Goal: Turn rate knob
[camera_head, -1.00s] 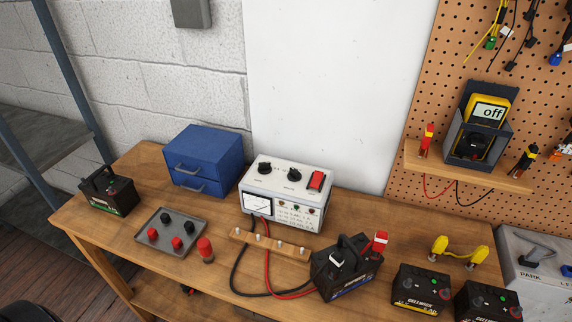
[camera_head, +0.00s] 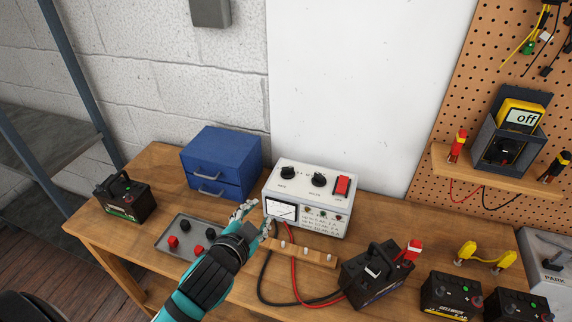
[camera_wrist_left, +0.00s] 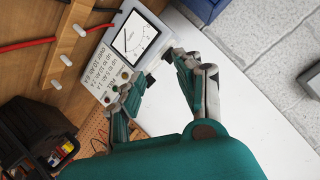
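The white charger (camera_head: 310,197) stands on the workbench in the head view. Its top carries two black knobs, a left one (camera_head: 288,172) and a middle one (camera_head: 318,179), and a red rocker switch (camera_head: 342,186). The labels are too small to read, so I cannot tell which is the rate knob. My left gripper (camera_head: 259,214) is open and empty, in front of the charger's left front corner near the meter. My right gripper is out of view.
A blue drawer box (camera_head: 222,160) stands left of the charger. A grey tray (camera_head: 170,240) with red and black knobs is partly behind my arm. A wooden peg strip (camera_head: 318,257), cables and a black battery (camera_head: 372,280) lie in front.

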